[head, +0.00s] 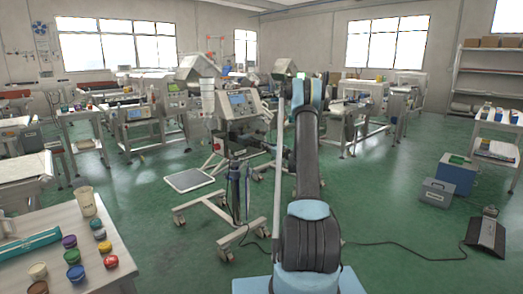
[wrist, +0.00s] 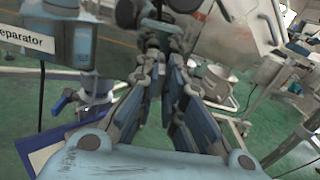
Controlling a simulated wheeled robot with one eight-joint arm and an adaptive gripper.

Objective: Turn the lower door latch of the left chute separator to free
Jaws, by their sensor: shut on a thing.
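In the head view a grey separator (head: 240,104) with a screen stands on a wheeled frame, just left of my raised arm. A grey metal casing (wrist: 245,25) shows at the upper right. My gripper (wrist: 160,48) reaches forward between them, its fingers close together at the tips and shut on a small dark part, which looks like the latch. The fingers hide most of it, so I cannot tell its angle. In the head view my arm hides the gripper.
A blue-handled valve (wrist: 66,100) sits left of my fingers. The frame's wheeled legs (head: 205,216) spread over the green floor. A table with paint pots (head: 70,256) stands at the near left. A grey toolbox (head: 437,193) and a cable lie on the right; the floor between is mostly open.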

